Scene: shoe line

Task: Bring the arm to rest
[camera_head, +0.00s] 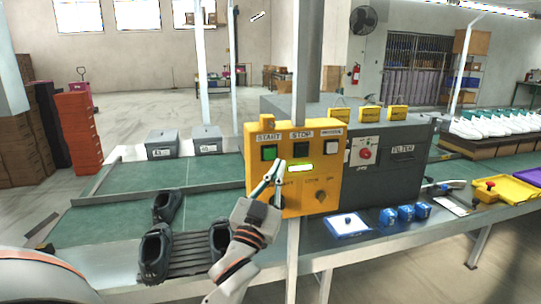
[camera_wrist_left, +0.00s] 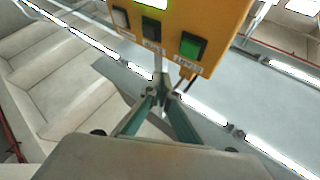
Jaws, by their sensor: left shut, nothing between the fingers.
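My left gripper (camera_head: 274,174) is in front of the yellow control box (camera_head: 255,220) in the head view. Its thin fingers are together, with nothing between them, and point up toward the panel. In the left wrist view the fingertips (camera_wrist_left: 162,88) meet just below the box's lit green button (camera_wrist_left: 192,46); I cannot tell whether they touch the box. The box carries START, STOP and a third button, a lit display (camera_head: 300,168) and knobs. The gripper hides part of the lower left panel. My right gripper is not in view.
Dark shoes (camera_head: 155,250) stand on and beside a slatted rack (camera_head: 190,254) left of my arm. A grey filter machine (camera_head: 405,170) stands behind the box. A white-and-blue tray (camera_head: 348,226) and blue blocks (camera_head: 388,215) lie to the right. The green belt (camera_head: 120,178) has clear stretches.

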